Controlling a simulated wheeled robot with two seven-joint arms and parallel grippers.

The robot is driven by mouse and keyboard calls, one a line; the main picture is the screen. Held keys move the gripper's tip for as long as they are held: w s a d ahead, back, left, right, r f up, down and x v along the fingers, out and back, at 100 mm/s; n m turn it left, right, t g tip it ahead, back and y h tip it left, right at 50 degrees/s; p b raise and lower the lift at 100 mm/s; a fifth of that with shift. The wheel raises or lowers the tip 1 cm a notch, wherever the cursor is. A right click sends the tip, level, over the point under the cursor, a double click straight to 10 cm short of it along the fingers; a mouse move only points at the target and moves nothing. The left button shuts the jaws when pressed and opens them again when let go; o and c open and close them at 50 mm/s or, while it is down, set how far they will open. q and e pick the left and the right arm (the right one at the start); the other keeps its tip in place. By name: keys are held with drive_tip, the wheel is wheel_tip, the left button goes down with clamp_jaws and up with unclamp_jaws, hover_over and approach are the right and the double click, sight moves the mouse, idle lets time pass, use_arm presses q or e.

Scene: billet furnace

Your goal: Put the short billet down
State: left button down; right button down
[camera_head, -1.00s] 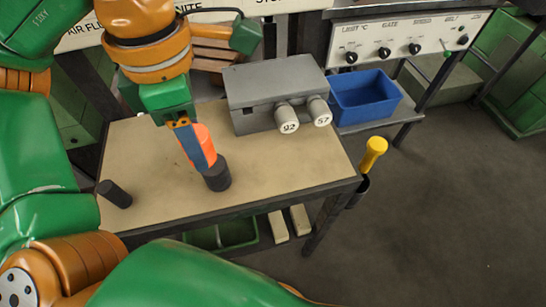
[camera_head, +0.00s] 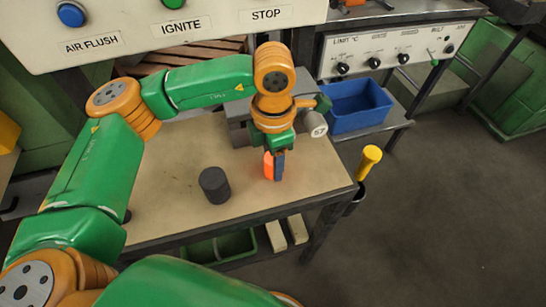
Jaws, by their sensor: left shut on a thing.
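The gripper points down over the right part of the beige tabletop (camera_head: 185,150). Whether the billet's lower end touches the tabletop, I cannot tell. A dark cylinder (camera_head: 215,186) stands upright on the table, to the left of the gripper and apart from it. My right gripper is not in view.
A grey box with a white knob (camera_head: 318,124) marked 57 stands behind my gripper, partly hidden. A blue bin (camera_head: 358,107) is at the back right. A yellow-handled tool (camera_head: 369,160) hangs off the table's right edge. The table's front right is clear.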

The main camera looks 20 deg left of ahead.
use_arm(q)
drive_tip(key=shift+f+b, duration=0.15)
drive_tip(key=shift+b, duration=0.15)
drive_tip(key=shift+c, duration=1.7)
unclamp_jaws()
drive_tip(key=shift+s, duration=0.1)
drive_tip(key=shift+r, duration=0.2)
drive_tip(key=shift+r+p, duration=0.3)
wheel_tip(320, 180, up, 12)
drive_tip(key=shift+f, duration=0.25)
